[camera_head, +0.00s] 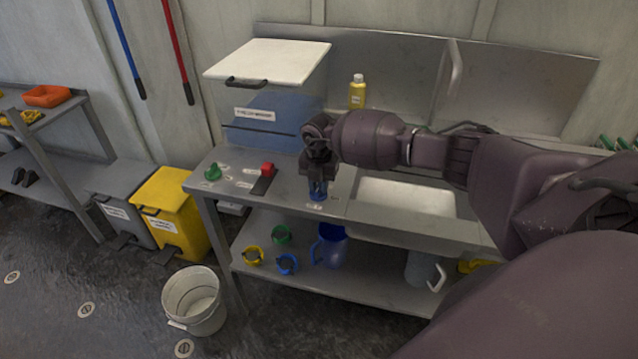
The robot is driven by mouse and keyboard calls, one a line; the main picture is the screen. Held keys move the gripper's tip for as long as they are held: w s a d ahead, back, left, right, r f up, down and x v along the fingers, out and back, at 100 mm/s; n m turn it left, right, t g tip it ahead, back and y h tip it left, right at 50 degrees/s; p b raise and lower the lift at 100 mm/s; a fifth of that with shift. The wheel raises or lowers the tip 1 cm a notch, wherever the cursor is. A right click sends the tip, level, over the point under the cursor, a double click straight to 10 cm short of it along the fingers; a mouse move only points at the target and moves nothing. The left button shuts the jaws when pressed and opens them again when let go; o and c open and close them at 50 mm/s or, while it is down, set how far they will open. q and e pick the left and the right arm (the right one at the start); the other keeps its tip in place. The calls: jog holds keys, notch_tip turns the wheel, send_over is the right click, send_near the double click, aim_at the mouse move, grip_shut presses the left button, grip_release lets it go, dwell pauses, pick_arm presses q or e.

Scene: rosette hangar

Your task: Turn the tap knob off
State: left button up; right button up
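A small blue knob (318,194) stands on the metal counter, left of the sink basin (405,197). My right gripper (318,187) points down right at the blue knob, with its fingers beside the knob's upper part. The fingers hide part of the knob, and I cannot tell whether they press on it. A pale upright piece (455,68), perhaps the tap spout, shows at the backsplash above the sink. My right arm hides the area in front of it, so I see no running water. My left gripper is out of view.
A lidded blue box (262,135) and a yellow bottle (357,92) stand behind. The shelf below holds a blue jug (330,247). A bucket (195,302) stands on the floor.

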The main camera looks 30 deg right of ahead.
aim_at(319, 185)
jog(key=shift+o, duration=1.4)
jog(key=shift+r, duration=0.1)
notch_tip(319, 185, up, 11)
jog(key=shift+f, duration=0.2)
